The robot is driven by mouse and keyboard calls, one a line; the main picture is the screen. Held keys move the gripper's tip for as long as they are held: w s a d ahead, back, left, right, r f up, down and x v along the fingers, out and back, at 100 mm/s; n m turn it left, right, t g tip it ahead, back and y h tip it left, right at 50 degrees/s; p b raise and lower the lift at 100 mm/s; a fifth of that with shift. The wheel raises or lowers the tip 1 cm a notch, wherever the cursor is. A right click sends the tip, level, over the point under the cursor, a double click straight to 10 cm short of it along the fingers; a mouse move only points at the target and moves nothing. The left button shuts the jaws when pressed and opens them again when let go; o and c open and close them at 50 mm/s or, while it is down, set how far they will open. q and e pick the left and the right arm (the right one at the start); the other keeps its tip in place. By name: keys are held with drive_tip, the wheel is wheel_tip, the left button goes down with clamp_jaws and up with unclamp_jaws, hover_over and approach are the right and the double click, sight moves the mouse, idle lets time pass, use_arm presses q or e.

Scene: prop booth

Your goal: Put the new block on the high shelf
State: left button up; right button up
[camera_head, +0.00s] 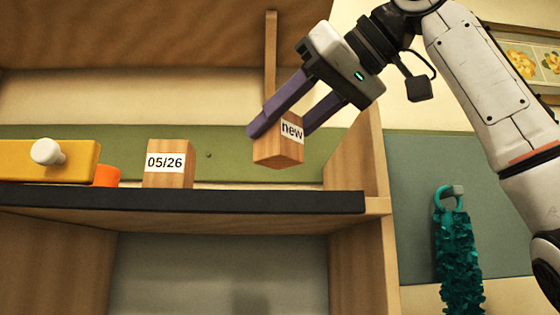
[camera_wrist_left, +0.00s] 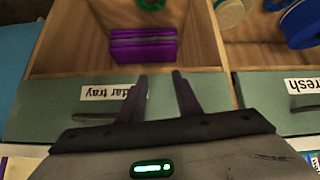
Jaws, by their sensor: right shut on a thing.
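The new block (camera_head: 280,152), a wooden block with a white "new" label, is tilted in the head view. My right gripper (camera_head: 284,118) is shut on it, with purple fingers on either side. The high shelf (camera_head: 250,202) has a dark front edge. The block appears just above the shelf, near its right end, with a gap between its bottom and the edge in the picture. My left gripper (camera_wrist_left: 162,90) shows only in the left wrist view, its fingers apart and empty above drawer fronts.
On the shelf stand a wooden block labelled "05/26" (camera_head: 168,164), an orange thing (camera_head: 107,176) and a yellow box with a white knob (camera_head: 48,160). A wooden side panel (camera_head: 368,155) bounds the right. The left wrist view shows a drawer holding a purple thing (camera_wrist_left: 143,48).

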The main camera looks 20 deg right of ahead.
sight(293, 149)
drive_tip(key=shift+f, duration=2.55)
drive_tip(key=shift+f, duration=0.2)
drive_tip(key=o, duration=1.1)
drive_tip(key=shift+r, duration=0.3)
drive_tip(key=v, duration=1.1)
drive_tip(key=shift+s+d+b, duration=0.25)
drive_tip(key=shift+s+b, duration=0.1)
drive_tip(key=shift+b, duration=0.05)
